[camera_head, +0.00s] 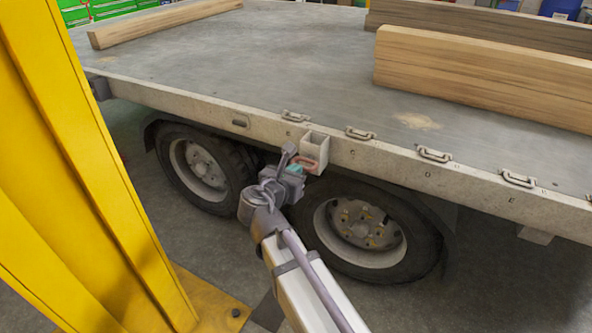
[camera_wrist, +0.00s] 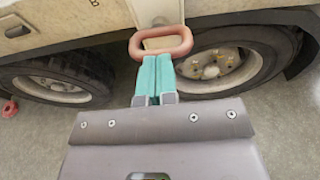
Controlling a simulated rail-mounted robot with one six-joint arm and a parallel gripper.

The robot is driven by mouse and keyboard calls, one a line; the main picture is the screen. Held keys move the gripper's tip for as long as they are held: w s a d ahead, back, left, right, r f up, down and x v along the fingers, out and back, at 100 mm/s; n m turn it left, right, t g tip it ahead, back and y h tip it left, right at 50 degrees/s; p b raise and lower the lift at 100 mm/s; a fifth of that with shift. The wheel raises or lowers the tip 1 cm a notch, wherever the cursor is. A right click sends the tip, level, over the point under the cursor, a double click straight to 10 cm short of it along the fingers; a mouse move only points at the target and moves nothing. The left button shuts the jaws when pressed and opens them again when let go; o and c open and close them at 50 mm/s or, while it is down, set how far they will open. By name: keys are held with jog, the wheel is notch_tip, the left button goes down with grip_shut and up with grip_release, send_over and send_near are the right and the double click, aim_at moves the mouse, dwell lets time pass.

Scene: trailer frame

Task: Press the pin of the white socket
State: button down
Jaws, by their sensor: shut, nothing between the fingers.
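The white socket (camera_head: 315,148) is an open-topped box on the side rail of the trailer, between the two wheels. Its lower part also shows at the top of the wrist view (camera_wrist: 155,10). The pin shows as a reddish-pink loop handle (camera_wrist: 161,42) in front of the socket; it is small in the head view (camera_head: 306,163). My gripper (camera_wrist: 152,62) is shut and empty, its teal fingertips together. In the wrist view the tips overlap the lower left of the loop. I cannot tell whether they touch it. The pin's shaft is hidden.
The trailer deck (camera_head: 230,70) carries wooden beams (camera_head: 480,75). Metal latches (camera_head: 435,154) line its side rail. Two wheels (camera_head: 360,225) stand below the rail near my arm. A yellow post (camera_head: 75,170) fills the left of the head view. Open floor lies at lower right.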

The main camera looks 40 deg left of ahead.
jog(key=p+v, duration=0.2)
jog(key=v, duration=1)
jog(key=shift+s, duration=0.4)
jog(key=shift+d, duration=0.1)
